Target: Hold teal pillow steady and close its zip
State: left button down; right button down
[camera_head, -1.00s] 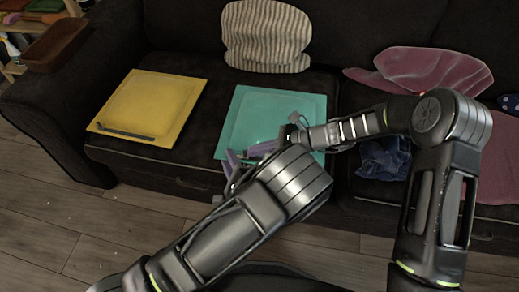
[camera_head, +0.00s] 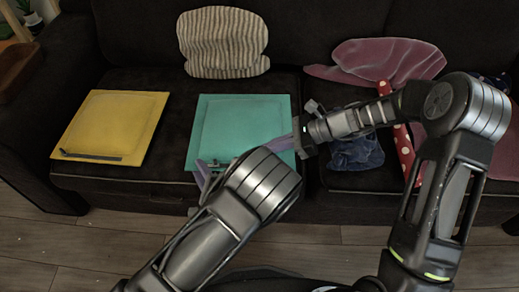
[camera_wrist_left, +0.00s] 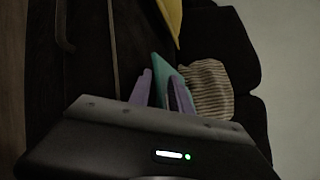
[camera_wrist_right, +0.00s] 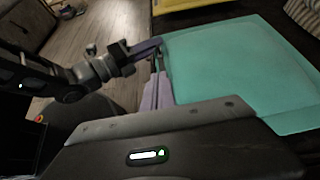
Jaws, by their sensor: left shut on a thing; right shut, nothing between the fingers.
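The teal pillow (camera_head: 245,120) lies flat on the dark sofa seat. My left gripper (camera_head: 204,165) is shut on the teal pillow at its front left corner; in the left wrist view a bit of teal (camera_wrist_left: 160,70) shows between its purple fingers. My right gripper (camera_head: 272,145) is shut and empty by the right part of the pillow's front edge; its closed fingers (camera_wrist_right: 159,75) show beside the pillow (camera_wrist_right: 240,75) in the right wrist view. A small dark piece (camera_head: 214,163), perhaps the zip pull, shows near the left fingers. The rest of the zip is hidden by my arms.
A yellow pillow (camera_head: 112,123) with a dark strip along its front lies left on the seat. A striped cushion (camera_head: 222,42) leans on the backrest. Mauve cloth (camera_head: 385,62), dark blue cloth (camera_head: 355,152) and red dotted cloth (camera_head: 404,150) lie right. Wooden floor (camera_head: 110,245) in front is clear.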

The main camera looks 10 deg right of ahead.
pick_arm(q)
jog(key=shift+f, duration=0.1)
pick_arm(e)
jog(key=shift+a+r+h, duration=0.25)
jog(key=shift+r+h, duration=0.35)
jog(key=shift+a+r+h, duration=0.2)
jog(key=shift+r+h, duration=0.35)
jog(key=shift+h, duration=0.05)
jog(key=shift+a+f, duration=0.1)
send_near(218, 163)
jog(key=f, duration=0.2)
jog(key=a+f, duration=0.1)
jog(key=shift+w+f, duration=0.3)
jog(key=shift+f, duration=0.1)
jog(key=shift+w+a+r, duration=0.15)
jog(key=shift+a, duration=0.95)
jog(key=shift+w+a, duration=0.1)
jog(key=shift+a, duration=0.45)
